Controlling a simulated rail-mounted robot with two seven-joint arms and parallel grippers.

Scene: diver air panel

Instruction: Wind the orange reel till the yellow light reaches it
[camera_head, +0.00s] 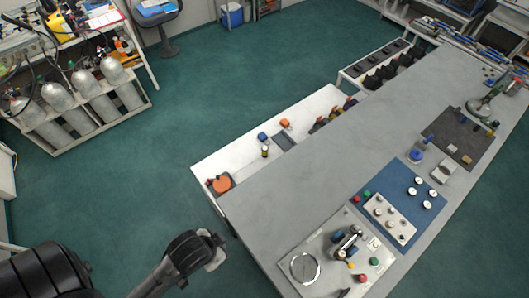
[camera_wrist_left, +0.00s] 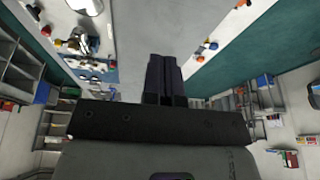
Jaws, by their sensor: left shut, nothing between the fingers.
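The orange reel (camera_head: 221,183) lies at the near left end of the white lower shelf, with a small red part beside it. A small yellow and black thing (camera_head: 265,151), which may be the yellow light, stands farther along the same shelf. I cannot make out a line between them. My left gripper (camera_head: 214,247) is in front of the shelf's near end, below the reel in the picture and apart from it. In the left wrist view its fingers (camera_wrist_left: 164,77) are shut together and empty. My right gripper is not in view.
The long grey bench (camera_head: 300,170) rises beside the white shelf (camera_head: 222,154). A blue block (camera_head: 262,137) and an orange block (camera_head: 285,123) stand on the shelf. A control panel (camera_head: 325,262) sits on the bench's near end. Green floor to the left is clear up to the gas cylinders (camera_head: 58,96).

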